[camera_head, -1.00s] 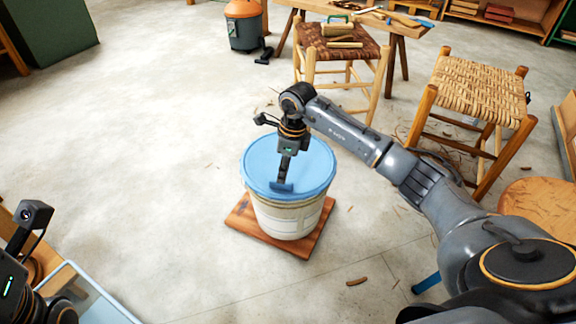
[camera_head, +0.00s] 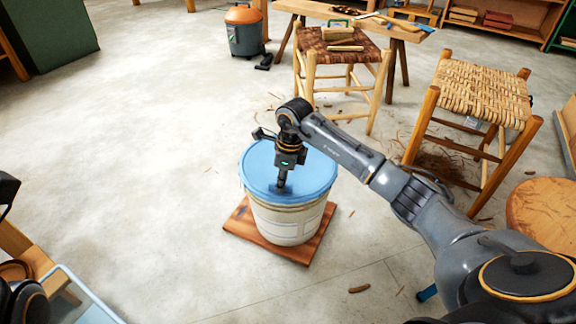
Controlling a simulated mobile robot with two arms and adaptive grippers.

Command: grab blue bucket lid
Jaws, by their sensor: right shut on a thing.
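The blue bucket lid (camera_head: 315,177) sits on top of the white bucket (camera_head: 287,225). It looks level and seated on the rim. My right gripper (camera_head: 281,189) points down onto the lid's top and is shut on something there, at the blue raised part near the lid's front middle. The fingertips are small and partly hidden by the wrist, so the exact grip is hard to see. Only parts of my left arm show at the left edge. My left gripper's fingers are not visible.
The bucket stands on a brown wooden board (camera_head: 250,227) on the concrete floor. Woven stools (camera_head: 480,90) stand at the right and behind, beside a workbench (camera_head: 352,14). A grey bin with an orange top (camera_head: 244,32) is at the back. The floor at left is clear.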

